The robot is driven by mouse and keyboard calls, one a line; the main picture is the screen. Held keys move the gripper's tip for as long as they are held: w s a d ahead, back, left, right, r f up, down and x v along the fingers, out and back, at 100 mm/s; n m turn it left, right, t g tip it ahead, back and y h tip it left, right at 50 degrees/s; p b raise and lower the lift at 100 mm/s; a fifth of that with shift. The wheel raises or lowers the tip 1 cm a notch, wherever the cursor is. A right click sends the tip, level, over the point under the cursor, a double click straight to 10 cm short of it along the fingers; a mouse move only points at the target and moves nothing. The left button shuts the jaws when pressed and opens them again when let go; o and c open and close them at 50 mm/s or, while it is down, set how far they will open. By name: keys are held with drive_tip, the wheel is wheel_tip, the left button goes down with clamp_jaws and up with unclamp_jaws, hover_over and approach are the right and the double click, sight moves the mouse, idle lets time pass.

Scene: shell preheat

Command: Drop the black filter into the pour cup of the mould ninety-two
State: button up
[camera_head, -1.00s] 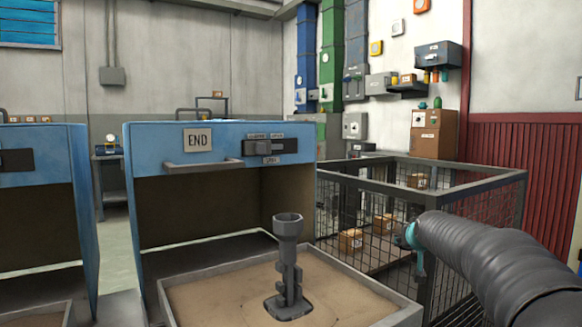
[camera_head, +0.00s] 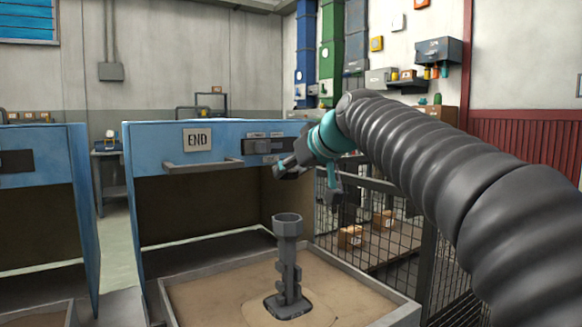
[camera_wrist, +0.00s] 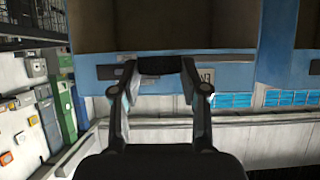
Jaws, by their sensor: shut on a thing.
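The grey mould (camera_head: 288,265) stands upright in a sand-filled tray (camera_head: 195,270). Its pour cup (camera_head: 288,222) opens upward at its top; no number can be read on it. My gripper (camera_wrist: 160,68) is shut on the black filter (camera_wrist: 160,65), a dark flat piece between its two fingertips in the wrist view. In the head view my gripper (camera_head: 290,168) is above the pour cup in the picture, in front of the blue cabinet, apart from the mould. The filter cannot be made out clearly there.
A blue cabinet (camera_head: 160,140) marked END, with a front handle bar (camera_head: 202,166), stands behind the tray. A wire-mesh cage (camera_head: 400,255) with boxes is to the right. Another blue cabinet (camera_head: 45,150) is at left. The space directly above the cup looks clear.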

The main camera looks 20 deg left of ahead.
drive_tip(key=shift+s+a+f, duration=0.1)
drive_tip(key=shift+s+a, duration=0.05)
drive_tip(key=shift+s, duration=0.05)
drive_tip(key=shift+f, duration=1.05)
drive_tip(key=shift+f+b, duration=1.7)
drive_tip(key=shift+f, duration=0.25)
drive_tip(key=o, duration=0.9)
